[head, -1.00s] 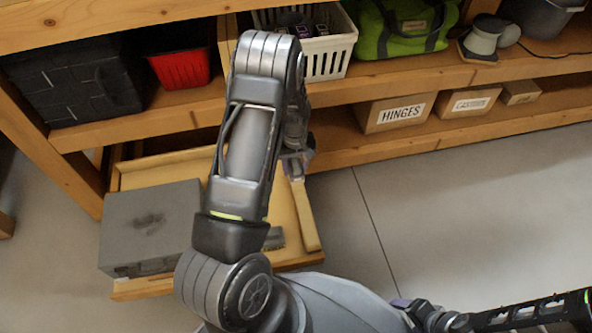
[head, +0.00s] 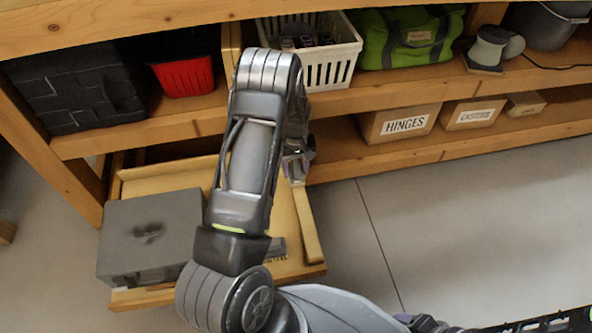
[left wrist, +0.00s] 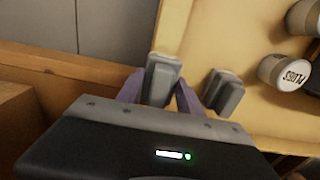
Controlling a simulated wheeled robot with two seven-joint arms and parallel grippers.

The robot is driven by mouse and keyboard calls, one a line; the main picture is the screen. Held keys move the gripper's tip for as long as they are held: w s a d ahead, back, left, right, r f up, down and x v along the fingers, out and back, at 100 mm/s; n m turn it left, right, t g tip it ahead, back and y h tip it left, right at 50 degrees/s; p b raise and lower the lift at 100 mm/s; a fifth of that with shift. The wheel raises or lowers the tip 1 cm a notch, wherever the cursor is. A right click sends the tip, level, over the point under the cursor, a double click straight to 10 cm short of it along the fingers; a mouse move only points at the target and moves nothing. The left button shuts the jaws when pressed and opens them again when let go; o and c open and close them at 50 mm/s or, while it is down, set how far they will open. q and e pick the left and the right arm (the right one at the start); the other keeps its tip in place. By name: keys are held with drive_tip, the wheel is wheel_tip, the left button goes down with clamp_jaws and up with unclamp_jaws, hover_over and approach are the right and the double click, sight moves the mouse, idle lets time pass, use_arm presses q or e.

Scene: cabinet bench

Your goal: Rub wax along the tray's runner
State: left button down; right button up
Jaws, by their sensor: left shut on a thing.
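The wooden tray (head: 140,298) is pulled out from under the lower shelf. Its right-hand side rail, the runner (head: 306,225), is a pale wooden strip; it also shows in the left wrist view (left wrist: 175,28). My left gripper (head: 296,168) is over the far part of this rail, largely hidden by my forearm. In the left wrist view its purple fingers (left wrist: 160,92) are shut on a grey block with a pale end, seemingly the wax (left wrist: 163,78). The block is at the rail; I cannot tell whether it touches. My right gripper is out of view.
A grey metal box (head: 150,235) and a brush (head: 277,250) are in the tray. The left wrist view shows a second grey block (left wrist: 223,92) and a pot marked PLUGS (left wrist: 285,72). A HINGES box (head: 402,124) stands on the lower shelf. Floor (head: 430,220) right of the tray is clear.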

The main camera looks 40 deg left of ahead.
sight(298, 179)
use_arm(q)
drive_tip(key=shift+s+d, duration=0.1)
drive_tip(key=shift+s+d+r+p, duration=0.15)
drive_tip(key=shift+s+d+p, duration=0.45)
drive_tip(key=shift+d+p, duration=0.2)
drive_tip(key=shift+s+d, duration=0.35)
drive_tip(key=shift+d, duration=0.05)
drive_tip(key=shift+p, duration=0.3)
drive_tip(key=shift+s+d+p, duration=0.5)
drive_tip(key=shift+s+d, duration=0.15)
drive_tip(key=shift+d, duration=0.15)
drive_tip(key=shift+s+d+f, duration=0.2)
drive_tip(key=shift+s+d, duration=0.15)
drive_tip(key=shift+d, duration=0.1)
drive_tip(key=shift+r+p, duration=0.15)
drive_tip(key=shift+p, duration=0.2)
